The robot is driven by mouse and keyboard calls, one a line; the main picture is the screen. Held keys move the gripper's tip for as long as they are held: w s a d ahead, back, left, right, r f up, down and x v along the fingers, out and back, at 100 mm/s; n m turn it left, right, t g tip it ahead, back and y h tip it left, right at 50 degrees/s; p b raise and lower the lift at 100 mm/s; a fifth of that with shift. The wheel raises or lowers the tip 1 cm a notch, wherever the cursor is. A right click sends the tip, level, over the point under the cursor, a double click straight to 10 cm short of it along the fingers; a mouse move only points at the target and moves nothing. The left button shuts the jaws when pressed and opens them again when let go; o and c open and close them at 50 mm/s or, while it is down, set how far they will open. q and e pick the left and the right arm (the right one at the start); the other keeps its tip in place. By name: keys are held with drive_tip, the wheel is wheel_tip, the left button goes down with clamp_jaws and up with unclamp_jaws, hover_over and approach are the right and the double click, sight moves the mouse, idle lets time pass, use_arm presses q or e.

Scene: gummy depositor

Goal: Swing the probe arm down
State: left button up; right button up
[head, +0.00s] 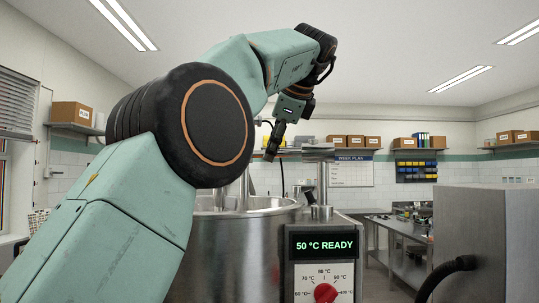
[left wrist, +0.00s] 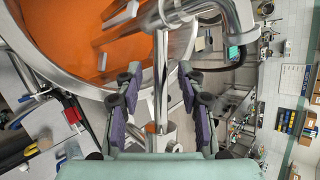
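My left gripper (head: 271,152) hangs with its fingers pointing down above the right part of a steel kettle (head: 235,255). In the left wrist view my left gripper (left wrist: 162,85) is open, its two dark finger pads apart. A metal rod (left wrist: 160,75) shows between the fingers in that view; it looks like the probe arm, but I cannot tell whether it lies between the pads or beyond them. The kettle's orange contents (left wrist: 80,35) show behind. In the head view my left arm hides much of the kettle. My right gripper is not in view.
A control box with a display (head: 325,245) reading "50 °C READY" and a red knob (head: 325,292) stands at the kettle's right. A grey metal cabinet (head: 490,245) with a black hose stands at far right. Steel benches and shelves with boxes line the back.

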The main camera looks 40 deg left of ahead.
use_arm(q)
drive_tip(key=shift+v, duration=1.9)
drive_tip(key=shift+s+d, duration=0.1)
drive_tip(key=shift+d, duration=0.1)
drive_tip(key=shift+a+f, duration=0.1)
